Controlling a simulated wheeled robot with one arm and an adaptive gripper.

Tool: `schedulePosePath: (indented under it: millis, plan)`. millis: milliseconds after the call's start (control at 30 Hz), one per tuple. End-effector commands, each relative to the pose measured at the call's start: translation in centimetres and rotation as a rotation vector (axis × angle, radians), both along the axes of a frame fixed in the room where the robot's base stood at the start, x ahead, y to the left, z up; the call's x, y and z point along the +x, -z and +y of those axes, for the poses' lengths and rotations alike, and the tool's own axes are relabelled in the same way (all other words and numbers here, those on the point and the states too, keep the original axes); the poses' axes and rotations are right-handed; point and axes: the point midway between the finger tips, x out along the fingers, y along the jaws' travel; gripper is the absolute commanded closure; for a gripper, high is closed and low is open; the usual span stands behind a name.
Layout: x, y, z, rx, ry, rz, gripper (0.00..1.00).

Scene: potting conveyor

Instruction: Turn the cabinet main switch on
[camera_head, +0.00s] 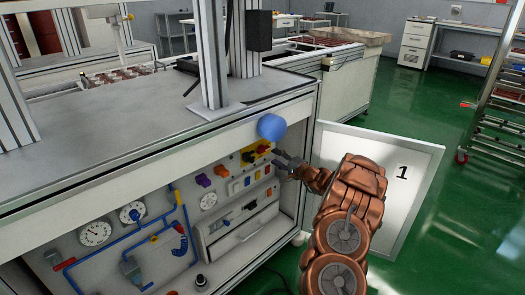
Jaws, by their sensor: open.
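The open cabinet (150,190) under the workbench has a grey panel with gauges, knobs and switches. I cannot tell whether a fingertip touches the switch. My copper-coloured arm reaches in from the lower right.
A blue rounded object (271,127) sits at the bench edge just above the switch. The cabinet door (405,185), marked 1, stands open behind my arm. Orange and purple knobs (203,180) and blue pipes (155,237) lie left.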

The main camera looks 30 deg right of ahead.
Motion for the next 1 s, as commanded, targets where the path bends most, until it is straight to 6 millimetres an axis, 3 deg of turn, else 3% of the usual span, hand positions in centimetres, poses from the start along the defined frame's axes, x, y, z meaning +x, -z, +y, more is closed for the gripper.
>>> schedulePosePath:
  millis: [500,933,1000]
  plan:
    - [5.9,0.0,1.4,-0.001,-0.002,-0.002,0.58]
    - [6.7,-0.1,1.6,0.001,-0.001,-0.003,0.58]
    - [6.7,-0.1,1.6,0.001,-0.001,-0.003,0.65]
